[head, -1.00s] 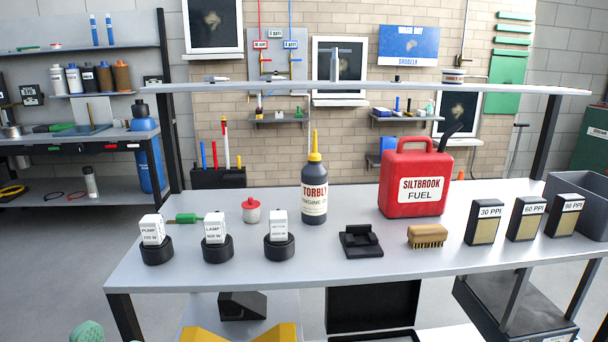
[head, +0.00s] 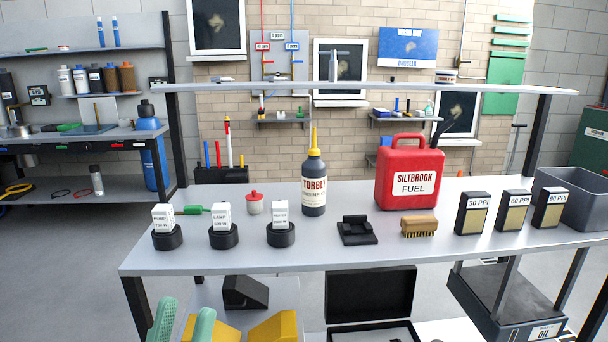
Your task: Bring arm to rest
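My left gripper (head: 182,327) shows at the bottom left of the head view as two green fingertips. They stand apart with a gap between them, and nothing is seen in the gap. It is in front of and below the near edge of the grey workbench (head: 270,258), touching nothing that I can see. The rest of my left arm is out of frame. My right gripper is not in the view.
The bench carries three labelled blocks in black round holders (head: 224,236), a black bottle (head: 314,190), a red fuel can (head: 408,178), a brush (head: 419,226) and three PPI boxes (head: 472,213). Yellow pieces (head: 272,328) and an open black case (head: 370,295) lie below.

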